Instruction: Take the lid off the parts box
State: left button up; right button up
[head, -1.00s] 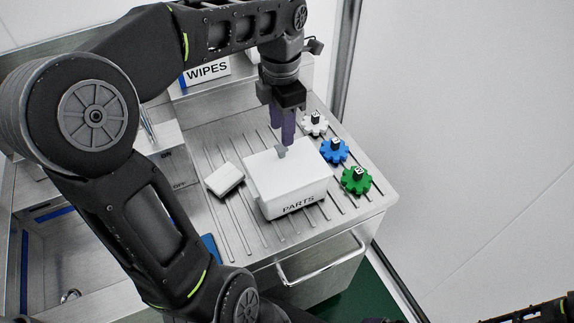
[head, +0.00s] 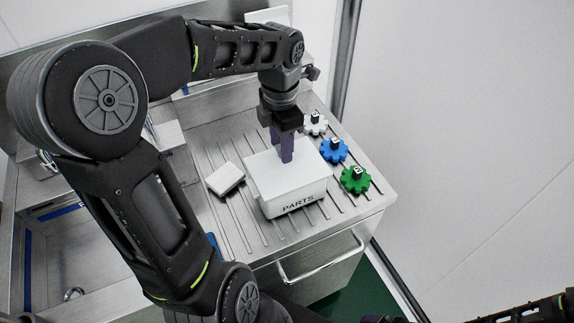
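The white parts box (head: 297,203), labelled PARTS on its front, stands on the grooved metal drainboard. Its white lid (head: 292,177) sits flat on top of it. My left gripper (head: 286,158) points straight down at the back part of the lid, with its purple fingers at the lid's knob. The fingers hide the knob, and I cannot tell whether they have closed on it. Part of my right arm shows at the bottom right edge, with only a dark purple bit (head: 376,320) of my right gripper at the bottom edge.
White (head: 316,124), blue (head: 334,151) and green (head: 355,180) gears lie right of the box. A small white block (head: 226,178) lies left of it. A metal handle (head: 322,262) is on the cabinet front. The grooved drainboard (head: 228,225) is bare at front left.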

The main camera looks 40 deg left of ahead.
pick_arm(q)
grip_shut()
dwell(0.4)
notch_tip(320, 180, up, 10)
dwell(0.8)
dwell(0.8)
